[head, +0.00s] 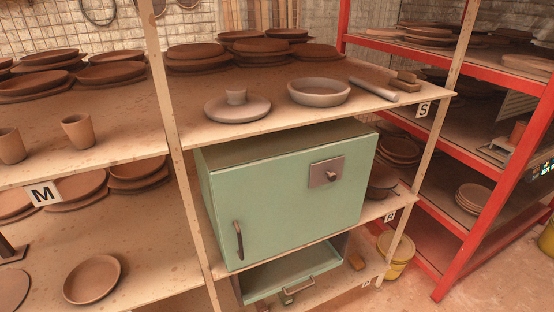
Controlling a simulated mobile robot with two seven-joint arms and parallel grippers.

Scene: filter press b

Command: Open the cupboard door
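The cupboard is a pale green box (290,147) standing on the middle shelf of a wooden rack, seen in the head view. Its door (285,205) faces me and looks closed. A dark vertical bar handle (239,240) is at the door's lower left. A square metal plate with a knob (327,172) is at the upper right of the front. Neither of my grippers shows in the head view.
A wooden post (176,150) stands just left of the cupboard. Above it, the shelf holds a grey bowl (319,93) and a plate (237,108). Below is a green drawer (292,275) with a handle. A red rack (510,150) stands right, with a yellow bucket (396,255) nearby.

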